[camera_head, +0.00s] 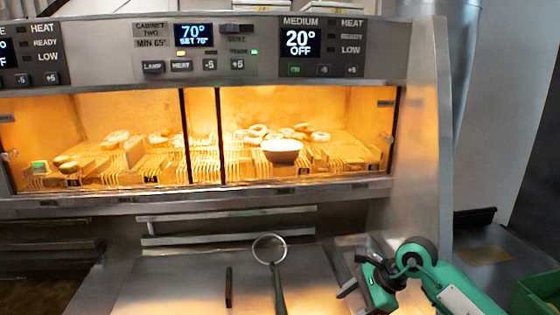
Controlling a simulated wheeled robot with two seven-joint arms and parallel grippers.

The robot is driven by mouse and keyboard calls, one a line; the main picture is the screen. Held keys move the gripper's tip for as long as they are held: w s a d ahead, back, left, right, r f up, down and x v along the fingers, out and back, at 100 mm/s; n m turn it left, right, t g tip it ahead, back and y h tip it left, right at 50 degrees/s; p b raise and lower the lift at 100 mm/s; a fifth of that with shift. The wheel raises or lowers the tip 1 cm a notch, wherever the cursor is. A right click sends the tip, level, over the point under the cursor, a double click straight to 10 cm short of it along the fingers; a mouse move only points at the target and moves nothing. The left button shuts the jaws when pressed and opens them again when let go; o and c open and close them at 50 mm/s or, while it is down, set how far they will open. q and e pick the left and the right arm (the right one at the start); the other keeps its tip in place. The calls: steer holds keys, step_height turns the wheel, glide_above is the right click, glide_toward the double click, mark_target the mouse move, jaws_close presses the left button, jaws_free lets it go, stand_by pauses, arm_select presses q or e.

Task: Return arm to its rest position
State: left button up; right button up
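My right arm (440,282) comes in from the lower right, green with dark joints. Its gripper (350,276) is over the right part of the steel counter (175,285). Its fingers point left and look apart, with nothing seen between them. My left gripper is not in view.
A heated cabinet (200,205) with lit displays and glass doors spans the back. A ring-ended tool (278,290) and a dark bar (228,287) are at the counter, left of the gripper. A green crate (540,292) is far right.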

steer(key=s+a+r+m+y, duration=0.35)
steer(key=a+y, duration=0.35)
steer(key=a, duration=0.3)
step_height(320, 180, up, 8)
steer(key=s+f+m+t+y, duration=0.1)
steer(key=m+t+y, duration=0.4)
steer(key=m+t, duration=0.5)
steer(key=w+d+f+m+t+h, duration=0.1)
steer(key=d+m+t+h, duration=0.45)
steer(key=m, duration=0.45)
steer(key=d+f+m+t+h, duration=0.2)
steer(key=d+m+t+h, duration=0.2)
steer(key=m+h, duration=0.5)
steer(key=s+d+f+m+g+h, duration=0.4)
steer(key=d+f+m, duration=0.4)
steer(key=m, duration=0.4)
steer(key=s+f+m+g, duration=0.9)
steer(key=s+f+g, duration=0.4)
steer(key=s+f, duration=0.7)
steer(key=s+f+g, duration=0.2)
steer(key=s+f, duration=0.1)
steer(key=f, duration=2.6)
steer(key=s+d+f, duration=0.3)
steer(key=s+f, duration=1.6)
steer(key=f, duration=0.1)
steer(key=shift+s+g+h, duration=0.35)
steer(key=shift+s+g, duration=0.05)
steer(key=shift+g, duration=0.05)
